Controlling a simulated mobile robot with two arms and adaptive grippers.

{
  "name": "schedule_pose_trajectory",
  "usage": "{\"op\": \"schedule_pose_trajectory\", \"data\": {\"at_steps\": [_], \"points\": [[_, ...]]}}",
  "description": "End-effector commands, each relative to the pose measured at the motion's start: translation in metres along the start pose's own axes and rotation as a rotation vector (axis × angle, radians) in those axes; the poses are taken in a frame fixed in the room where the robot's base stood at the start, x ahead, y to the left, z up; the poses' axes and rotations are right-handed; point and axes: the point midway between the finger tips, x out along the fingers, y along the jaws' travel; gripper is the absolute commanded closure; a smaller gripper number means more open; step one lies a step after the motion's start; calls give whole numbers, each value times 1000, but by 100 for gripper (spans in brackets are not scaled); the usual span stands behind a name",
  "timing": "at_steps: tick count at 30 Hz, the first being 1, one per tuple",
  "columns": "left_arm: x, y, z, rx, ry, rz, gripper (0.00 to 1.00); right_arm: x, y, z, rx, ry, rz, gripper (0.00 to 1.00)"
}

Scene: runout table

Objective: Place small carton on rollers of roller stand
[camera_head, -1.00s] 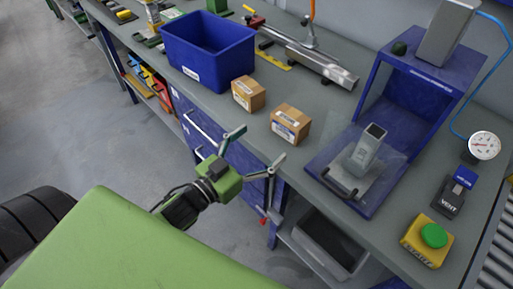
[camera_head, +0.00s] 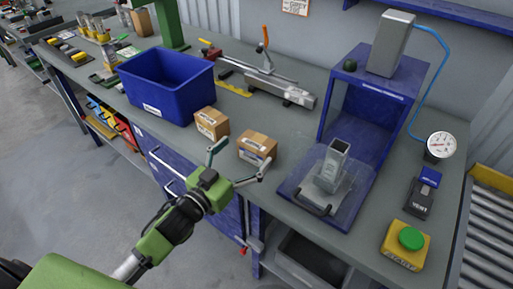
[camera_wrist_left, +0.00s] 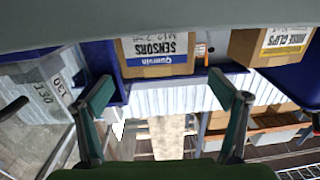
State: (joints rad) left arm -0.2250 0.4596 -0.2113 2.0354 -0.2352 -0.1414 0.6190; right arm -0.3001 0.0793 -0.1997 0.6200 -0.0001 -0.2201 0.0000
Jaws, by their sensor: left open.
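Two small brown cartons stand on the bench. The left carton (camera_head: 212,123) is beside the blue bin and shows a "CLIPS" label in the left wrist view (camera_wrist_left: 270,48). The right carton (camera_head: 257,149) carries a "SENSORS" label, upside down in the left wrist view (camera_wrist_left: 158,56). I cannot tell which one is meant. My left gripper (camera_head: 252,148) is open and empty at the bench's front edge, its fingers spread before the right carton; they also show in the left wrist view (camera_wrist_left: 163,84). The rollers (camera_head: 488,226) are at the far right. My right gripper is out of view.
The blue bin (camera_head: 150,103) stands left of the cartons. A blue press-like stand (camera_head: 318,205) with a grey block is to their right. A yellow start button box (camera_head: 404,246), vent switch (camera_head: 420,195) and gauge (camera_head: 440,145) lie between it and the rollers.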

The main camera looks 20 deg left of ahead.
Motion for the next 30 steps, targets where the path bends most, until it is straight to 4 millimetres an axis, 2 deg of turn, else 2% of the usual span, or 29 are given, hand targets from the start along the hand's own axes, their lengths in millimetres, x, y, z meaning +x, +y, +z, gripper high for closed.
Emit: {"op": "schedule_pose_trajectory", "data": {"at_steps": [5, 12, 15, 23, 24, 28, 29, 30], "points": [[10, 0, -1, 1, 0, -1, 11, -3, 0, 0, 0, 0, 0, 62], [45, 2, -1, 1, 1, -1, 11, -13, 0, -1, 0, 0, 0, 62], [53, 3, 0, 0, 0, 0, 11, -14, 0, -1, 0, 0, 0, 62], [56, 3, 1, 0, -1, 0, 11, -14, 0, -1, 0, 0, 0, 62], [56, 3, 1, 0, -1, 0, 16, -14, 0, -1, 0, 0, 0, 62], [56, 3, 1, 0, -1, 0, 50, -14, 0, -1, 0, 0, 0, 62], [56, 3, 1, 0, -1, 0, 56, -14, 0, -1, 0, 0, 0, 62], [56, 3, 1, 0, -1, 0, 56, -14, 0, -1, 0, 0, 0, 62]]}}
